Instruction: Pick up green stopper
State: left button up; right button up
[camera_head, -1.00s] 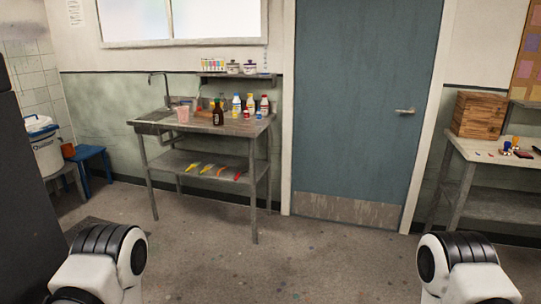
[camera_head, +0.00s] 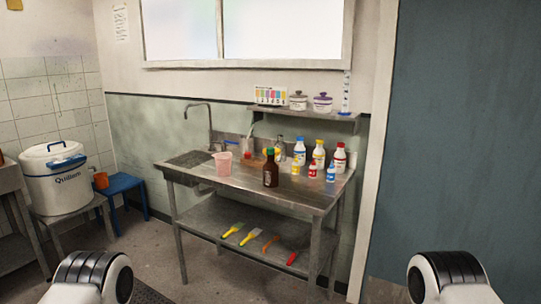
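Only white and black links of my two arms show at the bottom corners; neither gripper is in view.
A wall shelf (camera_head: 305,114) above the table holds two lidded jars. Coloured brushes lie on the lower shelf (camera_head: 215,217). A white "Quilliam" drum (camera_head: 58,178) and a blue stool (camera_head: 122,185) stand at left. A blue door (camera_head: 460,140) is at right. Floor in front shows clear.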

aim_at(269, 151)
jog(key=i+l, duration=0.25)
jog(key=i, duration=0.25)
jog(key=i+l+z, duration=0.1)
jog(key=i, duration=0.45)
jog(key=i+l+z, duration=0.1)
jog(key=i+l, duration=0.2)
jog(key=i, duration=0.2)
